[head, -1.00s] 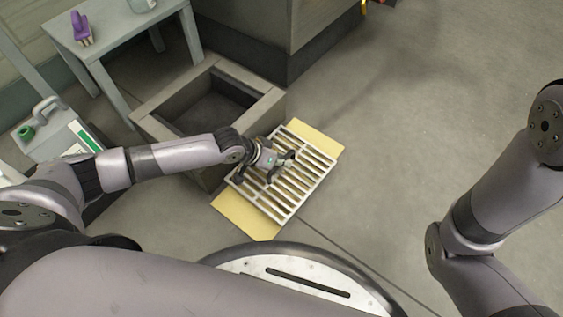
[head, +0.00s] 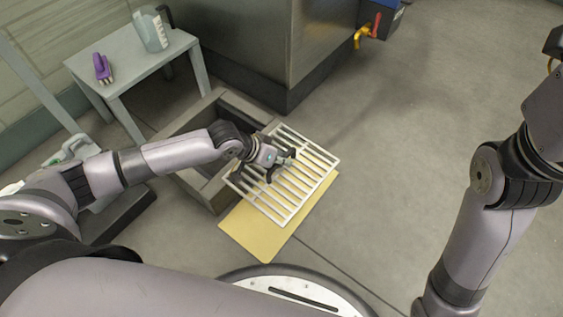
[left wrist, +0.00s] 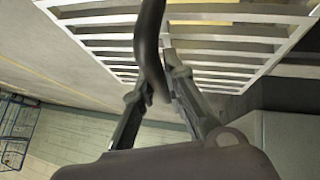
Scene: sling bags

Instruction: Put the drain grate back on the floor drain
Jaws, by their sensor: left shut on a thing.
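The drain grate (head: 311,198) is a pale slatted rectangle. My left gripper (head: 281,167) is shut on it near its left middle in the head view. The grate is tilted and appears raised above a yellow mat (head: 262,240). The floor drain (head: 250,107) is an open square pit with a grey rim, to the upper left of the grate; my left arm hides part of it. In the left wrist view the grate (left wrist: 205,37) spans the top, with the gripper fingers (left wrist: 163,68) at its bars. My right arm shows at the right, but its gripper is out of view.
A grey table (head: 135,55) with a purple brush (head: 102,68) and a clear jug (head: 152,30) stands beyond the drain. A steel cabinet (head: 285,45) stands behind the drain. Open floor lies to the right.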

